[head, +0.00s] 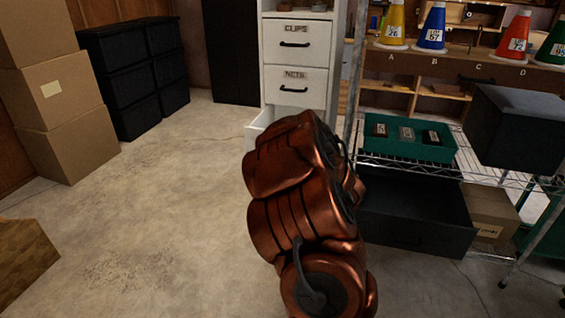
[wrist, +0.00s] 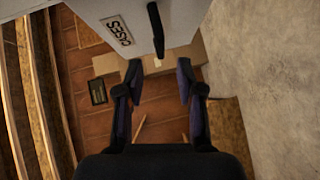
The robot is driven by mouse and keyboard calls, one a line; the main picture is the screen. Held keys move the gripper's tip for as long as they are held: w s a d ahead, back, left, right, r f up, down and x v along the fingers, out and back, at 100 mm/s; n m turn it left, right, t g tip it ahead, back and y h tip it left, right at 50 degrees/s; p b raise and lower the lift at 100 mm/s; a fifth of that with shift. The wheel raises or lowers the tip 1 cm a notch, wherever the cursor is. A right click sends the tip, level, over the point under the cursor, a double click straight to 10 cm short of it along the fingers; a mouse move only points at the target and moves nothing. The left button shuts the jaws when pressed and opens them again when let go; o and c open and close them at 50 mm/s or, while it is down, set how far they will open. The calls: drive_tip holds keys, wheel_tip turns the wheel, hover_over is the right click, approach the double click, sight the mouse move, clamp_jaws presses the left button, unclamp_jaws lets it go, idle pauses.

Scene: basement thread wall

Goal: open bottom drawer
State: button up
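The white drawer cabinet (head: 298,60) stands at the back centre in the head view, with shut drawers labelled CLIPS (head: 318,40) and NETS (head: 290,97). Below them, a white drawer (head: 256,131) juts out past the cabinet's left side and looks partly open; my arm hides most of it. In the wrist view a pale drawer front (wrist: 182,22) has a label reading CASES (wrist: 118,30) and a black handle (wrist: 156,30). My gripper (wrist: 159,70) is open, its fingers apart either side of the handle's line; nothing is clamped. The head view hides my gripper behind the arm.
A wire rack (head: 470,172) with a green tray (head: 425,148) stands to the right, above a black open bin (head: 415,240). Cardboard boxes (head: 60,90) and black crates (head: 125,85) are at the left. The concrete floor (head: 150,210) between is clear.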

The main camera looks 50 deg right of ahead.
drive_tip(key=shift+v, duration=2.15)
